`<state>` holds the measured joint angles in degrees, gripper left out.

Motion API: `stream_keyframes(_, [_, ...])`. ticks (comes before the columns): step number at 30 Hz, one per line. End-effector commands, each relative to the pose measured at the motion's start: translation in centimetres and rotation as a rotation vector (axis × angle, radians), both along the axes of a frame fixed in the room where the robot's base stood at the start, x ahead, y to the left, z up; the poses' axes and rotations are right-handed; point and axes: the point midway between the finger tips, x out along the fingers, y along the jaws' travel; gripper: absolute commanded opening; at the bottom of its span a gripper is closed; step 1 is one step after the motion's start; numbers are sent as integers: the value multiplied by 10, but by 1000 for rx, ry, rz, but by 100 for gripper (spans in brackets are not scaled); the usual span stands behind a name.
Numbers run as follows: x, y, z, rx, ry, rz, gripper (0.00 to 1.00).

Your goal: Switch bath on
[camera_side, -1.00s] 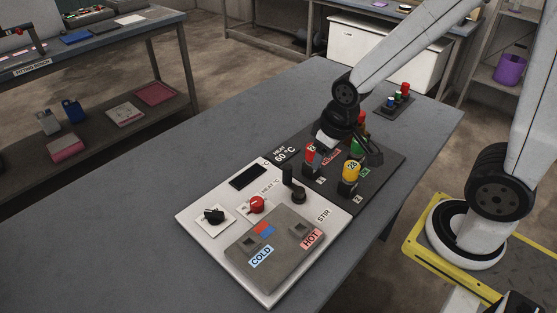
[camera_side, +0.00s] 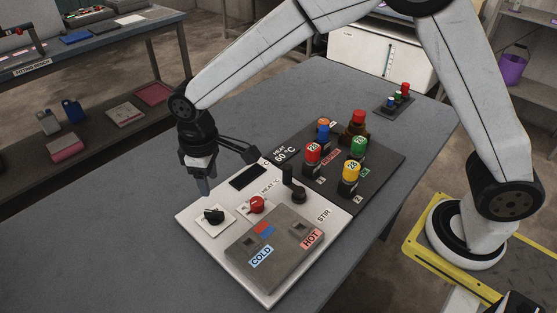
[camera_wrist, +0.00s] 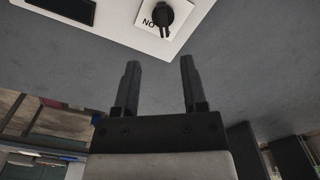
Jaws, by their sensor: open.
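The bath unit (camera_side: 193,217) is a white panel lying on the grey table. A black rotary switch (camera_side: 214,216) sits on a white plate at its left corner; in the wrist view the switch (camera_wrist: 163,15) is at the top, with "NO" legible beside it. A red knob (camera_side: 257,204) and a dark blank display (camera_side: 248,176) are also on the panel. My gripper (camera_side: 204,188) is above the table near the panel's left corner, close to the black switch in the side view. In the wrist view my gripper (camera_wrist: 160,75) has its fingers apart with nothing between them.
A grey block (camera_side: 275,250) with COLD and HOT labels covers the panel's front. The table's left part is clear.

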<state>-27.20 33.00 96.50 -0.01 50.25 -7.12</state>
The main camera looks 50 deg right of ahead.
Motion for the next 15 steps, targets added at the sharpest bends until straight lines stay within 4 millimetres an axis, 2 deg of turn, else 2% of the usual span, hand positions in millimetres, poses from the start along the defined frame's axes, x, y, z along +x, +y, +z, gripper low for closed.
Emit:
stream_keyframes(3, [1, 6, 0, -2, 5, 13, 54])
stream_keyframes(15, [1, 6, -8, -3, 5, 12, 54])
